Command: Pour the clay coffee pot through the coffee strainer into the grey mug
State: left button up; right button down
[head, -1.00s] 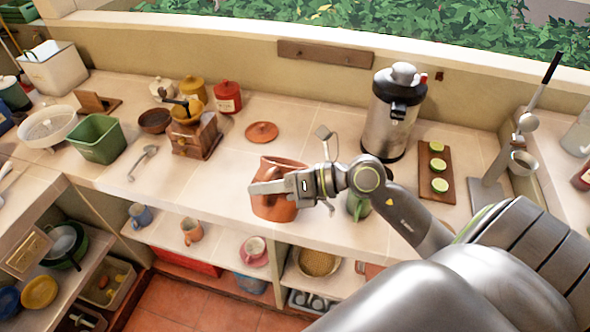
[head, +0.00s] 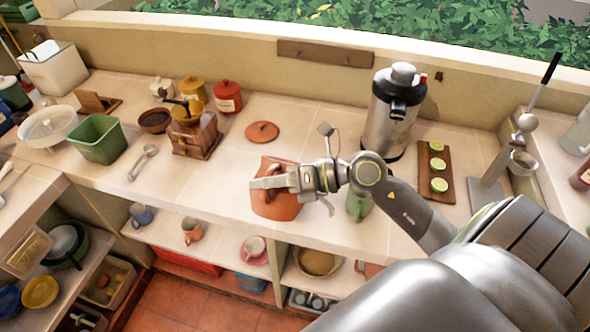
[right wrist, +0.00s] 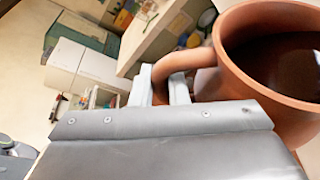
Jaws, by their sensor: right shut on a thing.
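The clay coffee pot (head: 284,208) is at the counter's front edge in the head view. My right gripper (head: 268,184) is shut on its handle; the arm comes in from the right. The right wrist view shows the handle (right wrist: 178,62) between the fingers (right wrist: 160,84) and dark contents inside the pot (right wrist: 232,70). I cannot tell whether the pot touches the counter. A small metal bowl-like piece, possibly the coffee strainer (head: 522,163), sits on a stand at the right. I cannot identify the grey mug for sure. My left gripper is not in view.
A clay lid (head: 262,131) lies behind the pot. A green mug (head: 358,205) is partly hidden by my arm. A steel urn (head: 391,115) and a board with limes (head: 436,170) stand to the right. A coffee grinder (head: 196,135) stands left.

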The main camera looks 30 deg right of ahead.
aim_at(260, 204)
jog(key=shift+w+d+r+m+y, duration=0.4)
jog(key=shift+d+m, duration=0.1)
dwell(2.0)
jog(key=s+a+f+n, duration=0.1)
jog(key=s+a+f+n+h+b, duration=0.1)
jog(key=a, duration=0.1)
jog(key=shift+s+n, duration=0.1)
jog(key=shift+n, duration=0.2)
jog(key=shift+s+a, duration=0.1)
jog(key=s+a+f+n+t+h+b, duration=0.1)
jog(key=s+a+f+n+h+b, duration=0.2)
jog(key=a+f+n+b, duration=0.1)
jog(key=shift+a+f+n+t+b, duration=0.2)
jog(key=shift+f+n+t+b, duration=0.2)
jog(key=shift+f+b, duration=0.6)
jog(key=shift+s+f, duration=0.1)
jog(key=shift+f, duration=0.1)
jog(key=shift+r, duration=0.1)
